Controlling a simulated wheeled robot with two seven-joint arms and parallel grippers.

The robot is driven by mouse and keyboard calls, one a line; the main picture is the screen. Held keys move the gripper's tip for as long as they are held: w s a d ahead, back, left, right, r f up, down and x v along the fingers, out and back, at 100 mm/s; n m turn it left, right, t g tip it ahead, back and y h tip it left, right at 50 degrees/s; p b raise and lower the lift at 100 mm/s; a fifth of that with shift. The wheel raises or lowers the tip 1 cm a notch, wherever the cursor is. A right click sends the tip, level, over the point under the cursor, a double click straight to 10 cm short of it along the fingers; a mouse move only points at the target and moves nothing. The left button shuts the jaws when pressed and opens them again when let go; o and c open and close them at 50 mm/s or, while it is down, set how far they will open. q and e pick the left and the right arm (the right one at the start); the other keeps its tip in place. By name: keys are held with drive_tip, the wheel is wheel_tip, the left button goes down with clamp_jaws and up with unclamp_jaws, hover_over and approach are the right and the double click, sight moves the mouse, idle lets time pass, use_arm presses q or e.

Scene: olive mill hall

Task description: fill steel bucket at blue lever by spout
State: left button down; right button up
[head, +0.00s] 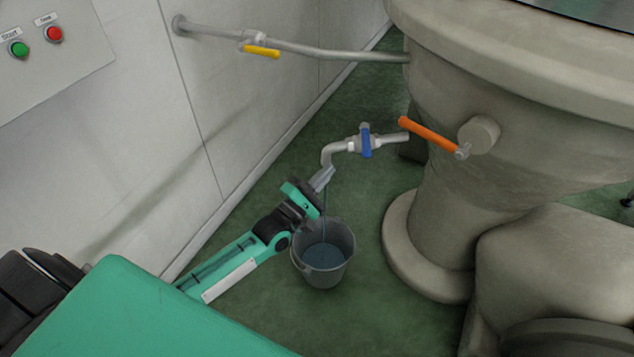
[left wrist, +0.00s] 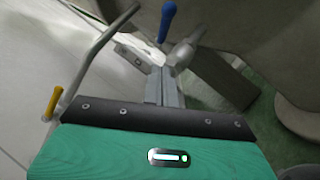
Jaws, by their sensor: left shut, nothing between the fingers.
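The steel bucket (head: 345,238) stands upright on the green floor below the bent spout (head: 327,154). Bluish liquid shows inside it, and a thin stream seems to run down into it from behind my fingers. The blue lever (head: 366,140) sits on the spout's pipe and lies across it; it also shows in the left wrist view (left wrist: 168,22). My left gripper (head: 322,177) is shut and empty, its fingertips just below the spout's end and to the left of the lever, apart from it. The fingers (left wrist: 163,86) hide the spout's mouth. My right gripper is out of view.
A yellow lever (head: 262,52) sits on a pipe along the white wall (head: 250,100). An orange handle (head: 428,136) sticks out from the big stone mill (head: 440,190) on the right. A panel (head: 50,60) has green and red buttons. Floor in front of the bucket is free.

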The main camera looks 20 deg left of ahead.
sight(364, 156)
use_arm(q)
drive_tip(key=w+d+r, duration=0.3)
drive_tip(key=w+d, duration=0.1)
drive_tip(key=w, duration=0.1)
drive_tip(key=shift+d+r, duration=0.25)
drive_tip(key=shift+d, duration=0.1)
drive_tip(key=shift+w, duration=0.1)
